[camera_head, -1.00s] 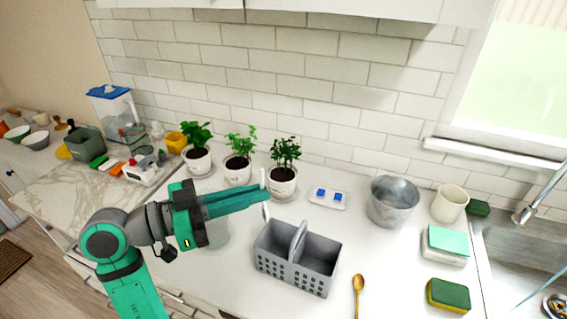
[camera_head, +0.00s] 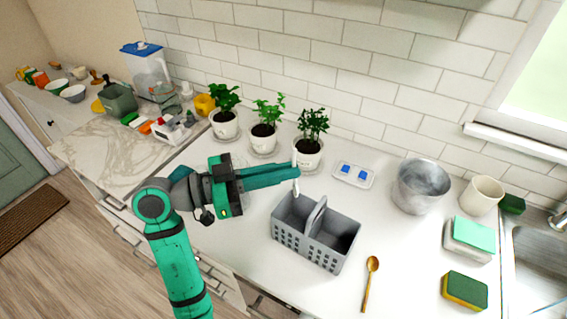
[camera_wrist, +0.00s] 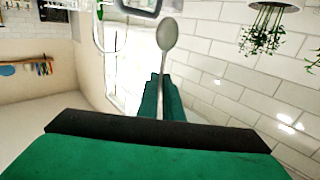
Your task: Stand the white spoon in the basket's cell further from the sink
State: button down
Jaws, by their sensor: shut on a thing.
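My gripper (camera_head: 292,171) is shut on the white spoon (camera_head: 295,187). The spoon hangs roughly upright from the fingertips in the head view. In the wrist view the spoon (camera_wrist: 167,38) shows its bowl and handle between the green fingers (camera_wrist: 162,100). The grey basket (camera_head: 288,238) stands on the white counter, with two cells and a central handle (camera_head: 316,215). The spoon's lower end appears over the back part of the left cell, the one further from the sink (camera_head: 540,262). I cannot tell whether it is below the rim.
Three potted plants (camera_head: 263,140) stand behind the gripper. A white dish with blue pieces (camera_head: 353,174), a metal pot (camera_head: 420,188) and a cream cup (camera_head: 482,195) are to the right. A wooden spoon (camera_head: 370,282) and a sponge (camera_head: 465,290) lie in front.

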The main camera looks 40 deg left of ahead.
notch_tip(320, 180, down, 8)
dwell(1.0)
jog(key=shift+f, duration=0.1)
jog(key=c, duration=1.8)
grip_release()
jog(key=shift+c, duration=0.2)
send_near(294, 193)
jog(key=v, duration=0.3)
jog(key=shift+s+a, duration=0.1)
jog(key=shift+s, duration=0.1)
